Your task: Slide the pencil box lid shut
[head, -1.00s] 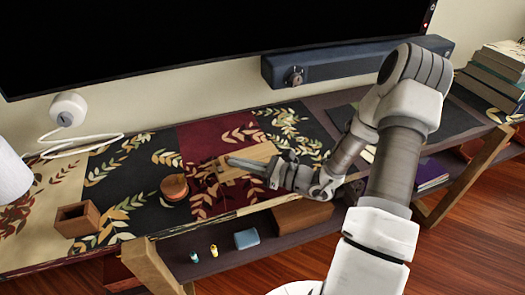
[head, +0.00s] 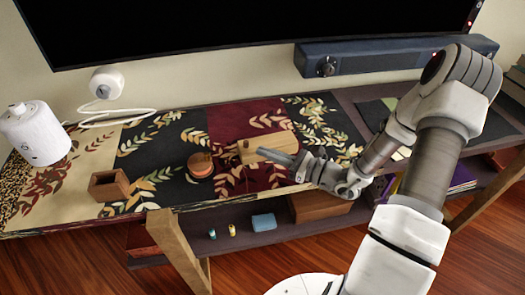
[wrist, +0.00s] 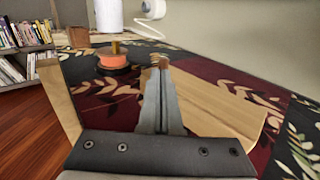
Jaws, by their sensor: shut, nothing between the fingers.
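The pencil box (head: 275,143) is a flat, light wooden piece on the dark red part of the table runner. It also shows in the wrist view (wrist: 220,108), lying right of my fingers. A small brown knob (wrist: 163,62) shows at the fingertips there. My gripper (head: 262,153) is shut and empty, with its fingers pointing left over the front part of the box. In the wrist view my gripper (wrist: 162,72) has its fingers together, and they hide part of the box. I cannot tell whether the fingertips touch the knob, or how far the lid stands open.
A round orange-brown pot (head: 200,165) stands just left of the pencil box. A small open wooden box (head: 109,184) and a white cylinder (head: 36,133) are farther left. A dark blue soundbar (head: 395,55) is behind. Small objects, including a blue one (head: 264,222), lie on the lower shelf.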

